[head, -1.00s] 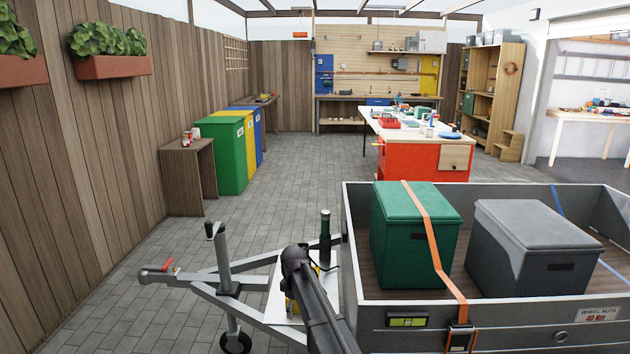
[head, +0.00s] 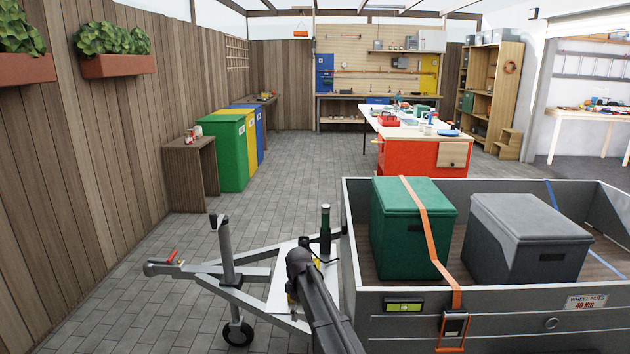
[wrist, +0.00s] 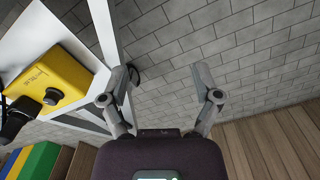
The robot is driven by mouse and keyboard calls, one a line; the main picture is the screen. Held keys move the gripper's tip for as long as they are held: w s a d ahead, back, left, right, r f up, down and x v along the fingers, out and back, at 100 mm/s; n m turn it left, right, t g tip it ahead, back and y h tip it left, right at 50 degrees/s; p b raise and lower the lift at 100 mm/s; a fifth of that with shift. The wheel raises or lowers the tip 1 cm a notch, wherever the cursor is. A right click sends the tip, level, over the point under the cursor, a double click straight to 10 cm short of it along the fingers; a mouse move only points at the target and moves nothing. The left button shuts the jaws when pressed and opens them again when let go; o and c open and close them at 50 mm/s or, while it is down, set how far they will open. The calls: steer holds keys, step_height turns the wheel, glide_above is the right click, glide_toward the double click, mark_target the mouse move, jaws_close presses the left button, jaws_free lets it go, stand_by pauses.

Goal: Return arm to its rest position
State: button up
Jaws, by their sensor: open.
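My gripper (wrist: 160,88) shows in the wrist view with its two fingers spread wide apart. It is open and nothing is between the fingers. Grey paving lies behind them. In the head view my dark arm reaches up from the bottom edge in front of the trailer's drawbar; the gripper's fingers are hidden there. A yellow box (wrist: 45,87) with a black knob sits on a white plate of the drawbar, left of the fingers in the wrist view and apart from them.
The grey trailer (head: 390,335) stands at the right, holding a green box (head: 405,240) under an orange strap (head: 425,220) and a grey box (head: 520,240). The drawbar (head: 200,270) extends left. A wooden fence (head: 90,170) runs along the left.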

steer(key=s+d+f+m+b, duration=0.5)
steer(key=s+d+m, duration=0.1)
steer(key=s+d, duration=0.6)
steer(key=s+d+f+m+b, duration=0.6)
steer(key=s+d, duration=0.4)
steer(key=s, duration=0.4)
step_height(320, 180, up, 39)
steer(key=p, duration=3.9)
steer(key=shift+w+a+r+m, duration=0.2)
steer(key=shift+w+m, duration=0.1)
steer(key=shift+w, duration=0.15)
